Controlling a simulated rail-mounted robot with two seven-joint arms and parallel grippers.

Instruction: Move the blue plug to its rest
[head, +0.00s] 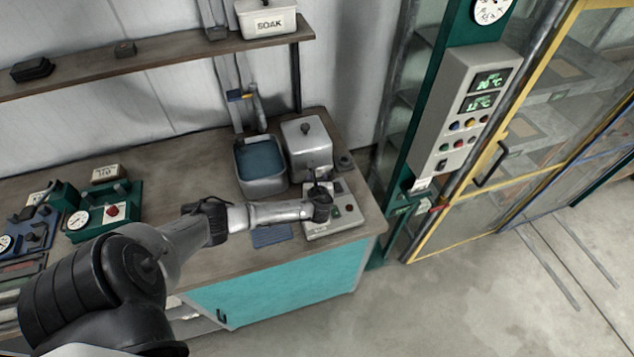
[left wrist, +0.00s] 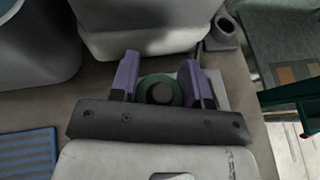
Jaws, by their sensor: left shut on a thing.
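My left gripper (head: 319,203) is over the small grey control box (head: 342,221) at the right end of the bench. In the left wrist view its two purple fingers (left wrist: 160,80) are on either side of a dark round knob with a green collar (left wrist: 161,91), and the gripper is shut on it. I cannot make out a blue plug for certain. A small grey round holder with a dark hollow (head: 345,161) stands at the bench's right edge, and it also shows in the left wrist view (left wrist: 223,33). My right gripper is not in view.
A lidded grey pot (head: 307,145) and a basin of blue water (head: 260,165) stand just behind the gripper. A blue ribbed mat (head: 271,236) lies beside the box. A grey control panel (head: 465,110) on a green post stands to the right.

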